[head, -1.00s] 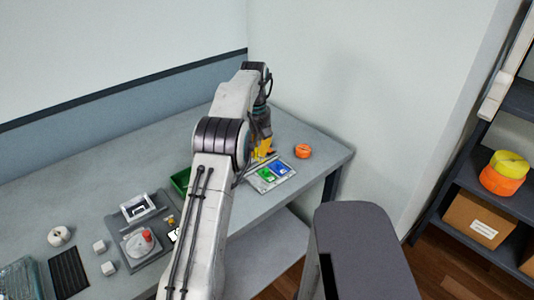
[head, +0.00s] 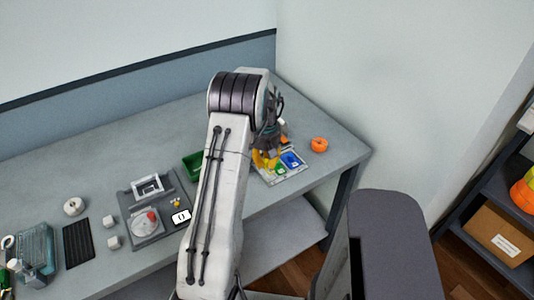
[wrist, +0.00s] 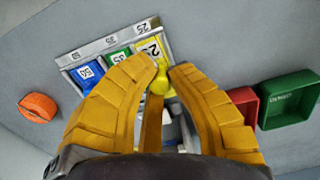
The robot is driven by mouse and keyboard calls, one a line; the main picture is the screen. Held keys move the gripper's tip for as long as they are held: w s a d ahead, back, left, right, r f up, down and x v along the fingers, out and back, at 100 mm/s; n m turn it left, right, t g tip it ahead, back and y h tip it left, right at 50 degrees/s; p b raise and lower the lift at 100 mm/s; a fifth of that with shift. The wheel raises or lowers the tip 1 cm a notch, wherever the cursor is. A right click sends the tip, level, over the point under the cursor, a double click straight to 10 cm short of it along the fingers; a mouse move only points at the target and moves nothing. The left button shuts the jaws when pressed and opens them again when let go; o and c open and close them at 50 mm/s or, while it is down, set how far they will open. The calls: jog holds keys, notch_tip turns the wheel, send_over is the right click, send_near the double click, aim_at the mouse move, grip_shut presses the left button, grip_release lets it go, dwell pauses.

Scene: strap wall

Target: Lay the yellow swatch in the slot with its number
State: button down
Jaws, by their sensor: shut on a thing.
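The yellow swatch (wrist: 151,50) shows between and beyond my fingertips in the wrist view, with a round yellow knob (wrist: 158,84). My gripper (wrist: 164,68) is shut on it, apparently at the knob. The swatch's number is partly hidden; it starts with 2. The swatch is at the slot under the label 25 on the grey slot board (wrist: 95,49). I cannot tell whether it rests in the slot or hovers just above. Blue (wrist: 87,73) and green (wrist: 118,54) swatches lie in the neighbouring slots. In the head view my gripper (head: 263,160) is at the board's left side.
An orange roll (head: 319,145) lies right of the board. A green bin (head: 193,166) stands to its left, and a red bin (wrist: 243,106) shows near my right finger. A grey fixture (head: 150,212) and small blocks are farther left on the table.

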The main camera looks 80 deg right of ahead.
aim_at(266, 167)
jog(key=shift+w+d, duration=0.1)
jog(key=shift+d, duration=0.4)
jog(key=shift+d+m, duration=0.3)
jog(key=shift+d, duration=0.1)
jog(key=shift+f+b, duration=1.55)
jog(key=shift+f, duration=0.55)
jog(key=shift+f, duration=0.15)
jog(key=c, duration=0.7)
grip_release()
jog(key=shift+r+p, duration=1.9)
jog(key=shift+r, duration=1.1)
